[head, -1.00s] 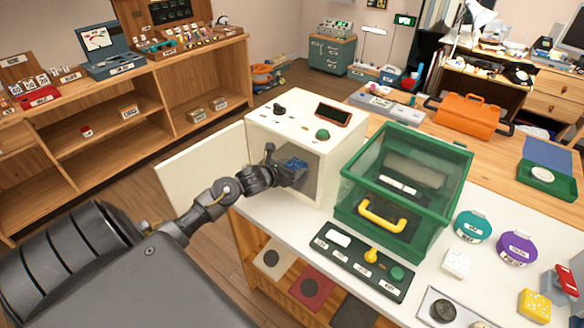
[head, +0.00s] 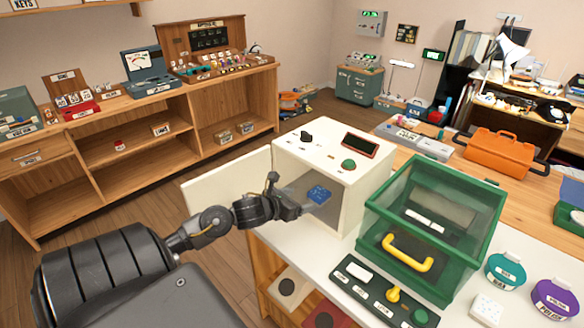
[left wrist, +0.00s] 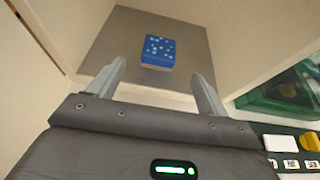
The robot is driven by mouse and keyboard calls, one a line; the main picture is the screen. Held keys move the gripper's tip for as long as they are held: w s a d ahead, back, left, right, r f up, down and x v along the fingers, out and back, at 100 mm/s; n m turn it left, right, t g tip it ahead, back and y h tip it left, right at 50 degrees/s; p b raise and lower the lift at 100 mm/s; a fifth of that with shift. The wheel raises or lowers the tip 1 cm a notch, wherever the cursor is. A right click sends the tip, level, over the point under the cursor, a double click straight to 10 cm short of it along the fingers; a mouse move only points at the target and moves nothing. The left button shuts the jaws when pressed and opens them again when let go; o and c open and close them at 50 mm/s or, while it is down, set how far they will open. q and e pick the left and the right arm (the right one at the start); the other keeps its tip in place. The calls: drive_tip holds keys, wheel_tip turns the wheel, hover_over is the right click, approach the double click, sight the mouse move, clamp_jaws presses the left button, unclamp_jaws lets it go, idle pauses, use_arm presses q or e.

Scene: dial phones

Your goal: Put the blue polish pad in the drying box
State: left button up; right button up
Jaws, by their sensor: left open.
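The blue polish pad (head: 319,194) lies on the grey floor inside the white drying box (head: 348,201), whose door (head: 228,184) stands wide open to the left. In the left wrist view the blue pad (left wrist: 158,51) has pale specks on top and a tan lower edge. My left gripper (head: 299,210) is at the box's open front. In the left wrist view its two fingers (left wrist: 158,88) are apart and empty, with the pad beyond their tips and not touching them. My right gripper is not seen.
A green clear-sided case (head: 432,226) with a yellow handle stands right of the box. A dark control panel (head: 385,297) lies in front of it. Teal (head: 504,270) and purple (head: 554,297) tubs stand further right. The floor left of the bench is clear.

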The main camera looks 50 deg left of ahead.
use_arm(q)
drive_tip(key=v, duration=0.3)
drive_tip(key=shift+r, duration=0.1)
drive_tip(key=shift+d, duration=0.15)
idle(0.4)
